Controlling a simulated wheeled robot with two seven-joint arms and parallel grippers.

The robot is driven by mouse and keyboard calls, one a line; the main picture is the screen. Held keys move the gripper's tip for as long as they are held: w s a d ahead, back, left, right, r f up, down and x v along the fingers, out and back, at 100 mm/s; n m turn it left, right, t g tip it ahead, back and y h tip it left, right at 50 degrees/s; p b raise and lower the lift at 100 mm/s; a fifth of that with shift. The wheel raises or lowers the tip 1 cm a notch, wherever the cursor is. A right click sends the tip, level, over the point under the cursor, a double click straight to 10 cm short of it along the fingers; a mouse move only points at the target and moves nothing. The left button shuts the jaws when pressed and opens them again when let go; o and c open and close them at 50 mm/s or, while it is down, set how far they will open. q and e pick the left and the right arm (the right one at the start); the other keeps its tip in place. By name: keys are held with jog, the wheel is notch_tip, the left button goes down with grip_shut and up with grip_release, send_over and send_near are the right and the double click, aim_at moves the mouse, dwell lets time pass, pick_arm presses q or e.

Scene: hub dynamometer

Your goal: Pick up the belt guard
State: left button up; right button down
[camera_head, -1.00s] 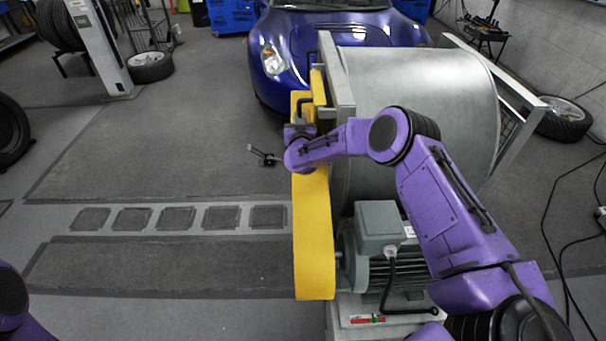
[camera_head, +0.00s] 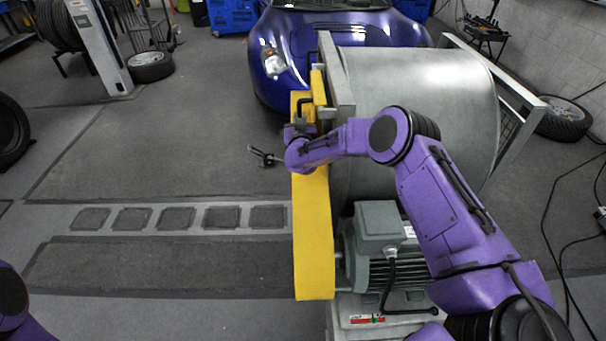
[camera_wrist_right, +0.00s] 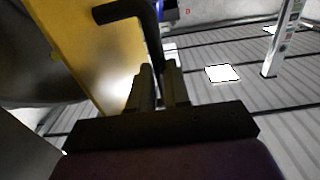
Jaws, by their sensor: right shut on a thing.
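The yellow belt guard (camera_head: 314,240) stands upright along the left side of the roller drum and motor. It also fills the upper left of the right wrist view (camera_wrist_right: 88,50). A black bent handle (camera_wrist_right: 125,11) sticks out from its face. My right gripper (camera_head: 300,130) is at the guard's upper part, partly hidden by my wrist. In the right wrist view its two fingers (camera_wrist_right: 160,85) are shut on the handle. My left gripper is out of view; only part of my left arm shows at the lower left.
The large grey drum (camera_head: 425,95) and the grey motor (camera_head: 380,235) stand right beside the guard. A blue car (camera_head: 330,32) is close behind. The floor to the left (camera_head: 160,150) is open. A cable (camera_head: 548,225) lies on the floor at the right.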

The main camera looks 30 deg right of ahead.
jog(key=shift+r, duration=0.15)
jog(key=shift+w+a+r, duration=0.1)
jog(key=shift+w+r, duration=0.05)
jog(key=w+a+r+b, duration=0.2)
jog(key=w+a+r, duration=0.1)
jog(key=a, duration=0.3)
jog(key=w+a+r+b, duration=0.2)
jog(key=w+a+r, duration=0.1)
jog(key=a, duration=0.3)
jog(key=shift+a+r, duration=0.15)
jog(key=shift+r, duration=0.7)
